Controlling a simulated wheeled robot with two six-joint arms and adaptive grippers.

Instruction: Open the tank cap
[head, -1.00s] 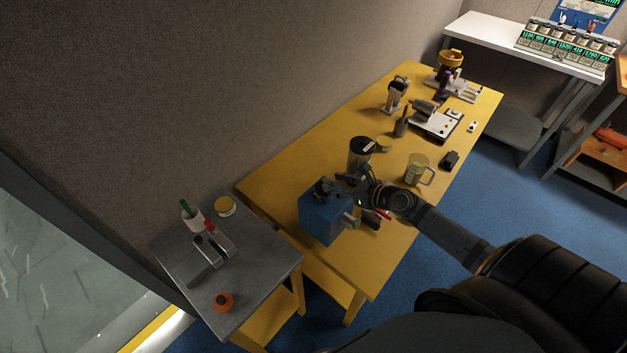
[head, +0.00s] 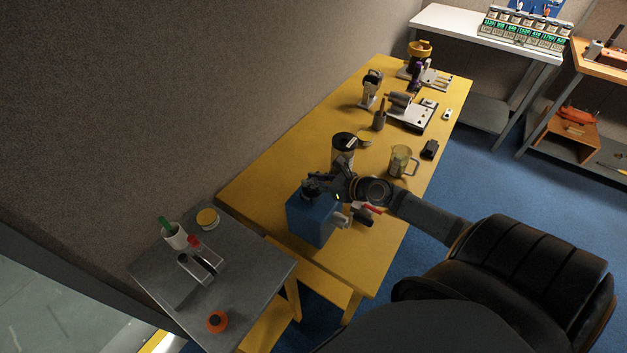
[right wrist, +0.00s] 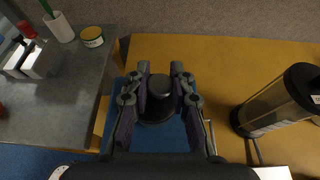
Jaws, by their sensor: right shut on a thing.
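The blue tank (head: 311,224) stands at the near end of the yellow table. It also shows beneath my gripper in the right wrist view (right wrist: 176,137). Its black cap (right wrist: 160,88) is on top, between my right fingers. My right gripper (right wrist: 160,86) is shut on the cap from both sides; it also shows above the tank in the head view (head: 318,183). In the head view the fingers partly hide the cap. I cannot tell whether the cap has turned. My left gripper is not in view.
A dark-lidded canister (head: 343,146) and a clear mug (head: 402,160) stand close beyond the gripper. A grey side table (head: 240,282) at the left holds a cup (head: 175,236), a yellow tin (head: 207,218) and an orange round thing (head: 217,321). Devices stand farther along the yellow table.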

